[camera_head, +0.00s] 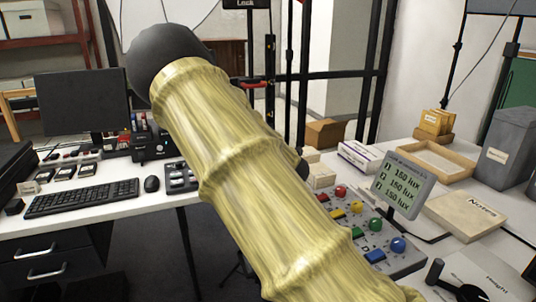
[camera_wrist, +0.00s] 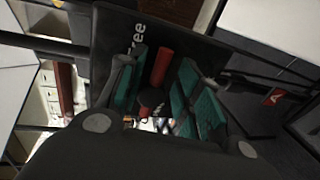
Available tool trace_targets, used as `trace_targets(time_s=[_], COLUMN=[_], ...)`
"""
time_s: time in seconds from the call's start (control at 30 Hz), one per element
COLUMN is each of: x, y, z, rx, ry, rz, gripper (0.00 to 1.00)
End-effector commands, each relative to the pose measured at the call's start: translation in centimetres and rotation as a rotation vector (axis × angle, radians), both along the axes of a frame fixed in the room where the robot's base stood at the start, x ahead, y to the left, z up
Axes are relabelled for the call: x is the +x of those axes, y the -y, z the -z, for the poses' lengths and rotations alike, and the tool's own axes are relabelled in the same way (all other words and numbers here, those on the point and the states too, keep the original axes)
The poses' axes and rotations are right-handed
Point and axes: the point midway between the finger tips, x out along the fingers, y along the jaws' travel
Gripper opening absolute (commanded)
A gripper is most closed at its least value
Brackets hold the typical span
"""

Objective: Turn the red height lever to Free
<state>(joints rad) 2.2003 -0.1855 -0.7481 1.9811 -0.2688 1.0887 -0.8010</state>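The red height lever (camera_wrist: 161,66) shows in the wrist view as a short red cylinder on a dark round pivot (camera_wrist: 151,100). It stands between the two teal finger pads of my gripper (camera_wrist: 163,82), which is open, with a gap visible on either side. A dark plate (camera_wrist: 112,38) behind it bears white lettering ending in "ree", partly hidden by a finger. In the head view a black sign (camera_head: 246,4) reads "Lock" at the top. My arm covers the middle of that view, and my gripper cannot be made out there.
A white desk with a monitor (camera_head: 84,102), keyboard (camera_head: 82,199) and mouse (camera_head: 151,184) stands at left. At right a table holds a button panel (camera_head: 396,262), a lux display (camera_head: 402,186), a wooden tray (camera_head: 440,161) and a grey box (camera_head: 506,146). Black upright posts (camera_head: 370,75) stand behind.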

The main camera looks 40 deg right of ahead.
Motion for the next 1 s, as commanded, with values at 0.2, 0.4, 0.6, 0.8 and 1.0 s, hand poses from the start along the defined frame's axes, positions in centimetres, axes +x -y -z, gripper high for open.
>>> trace_targets(time_s=[0.2, 0.4, 0.6, 0.8, 1.0], x=[-0.4, -2.9, -6.5, -9.5, -11.2], y=[-0.1, -0.7, -1.5, -2.3, -2.7], z=[-0.3, -0.8, -1.4, -2.0, -2.3], rx=[-0.001, 0.0, 0.001, 0.0, 0.0], ry=[0.002, 0.001, 0.001, 0.0, 0.0], rz=[0.001, 0.001, 0.001, 0.001, 0.001], gripper=[0.34, 0.34, 0.34, 0.34, 0.34])
